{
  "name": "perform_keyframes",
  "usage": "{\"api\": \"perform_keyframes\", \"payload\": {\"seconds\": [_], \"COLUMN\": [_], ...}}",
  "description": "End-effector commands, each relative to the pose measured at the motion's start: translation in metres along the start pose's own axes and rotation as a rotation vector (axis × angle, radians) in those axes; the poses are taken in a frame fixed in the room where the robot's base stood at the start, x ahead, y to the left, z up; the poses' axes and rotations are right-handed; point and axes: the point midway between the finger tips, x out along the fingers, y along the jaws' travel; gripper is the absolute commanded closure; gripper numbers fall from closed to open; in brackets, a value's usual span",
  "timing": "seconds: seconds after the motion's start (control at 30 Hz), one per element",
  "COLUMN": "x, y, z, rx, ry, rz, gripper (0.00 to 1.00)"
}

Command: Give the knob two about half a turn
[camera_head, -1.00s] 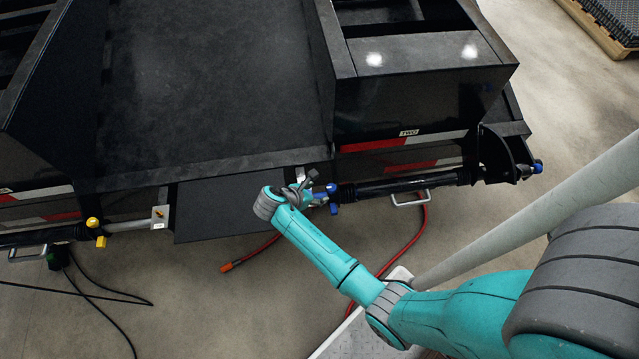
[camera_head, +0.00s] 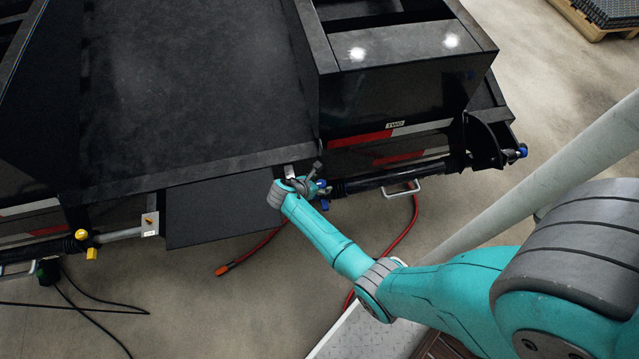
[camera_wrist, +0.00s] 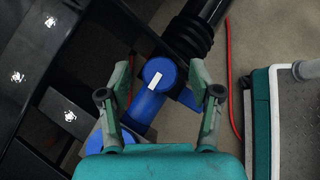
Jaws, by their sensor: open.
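The TWO label (camera_head: 395,125) is on the black trailer face above a black cylinder with blue fittings (camera_head: 324,205) at its left end. In the wrist view a round blue knob (camera_wrist: 153,84) with a white bar mark faces the camera. The bar is tilted slightly off the picture's vertical. My gripper (camera_wrist: 159,72) is open, with one finger on each side of this knob. Gaps show between knob and fingers; the depth between them is hard to judge. In the head view my gripper (camera_head: 308,184) is at the cylinder's left end and partly hides the knob.
Another blue knob (camera_head: 522,150) is at the cylinder's right end. A yellow-handled fitting (camera_head: 82,235) is on the left unit. A metal handle (camera_head: 401,189) is below the cylinder. A red hose (camera_head: 398,248) and black cables (camera_head: 75,285) lie on the floor.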

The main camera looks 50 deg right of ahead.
Motion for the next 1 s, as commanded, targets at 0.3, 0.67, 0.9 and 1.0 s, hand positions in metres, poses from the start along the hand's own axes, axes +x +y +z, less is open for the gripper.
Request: {"api": "perform_keyframes", "payload": {"seconds": [0.3, 0.67, 0.9, 1.0], "x": [0.0008, 0.0006, 0.0005, 0.0004], "y": [-0.0001, 0.0, 0.0017, 0.0029], "z": [0.0, 0.0, 0.0002, 0.0005], "rx": [0.0, 0.004, 0.059, 0.102], "ry": [0.0, 0.0, 0.0, 0.0], "rz": [0.0, -0.004, -0.06, -0.103], "gripper": [0.51, 0.95, 0.96, 0.95]}}
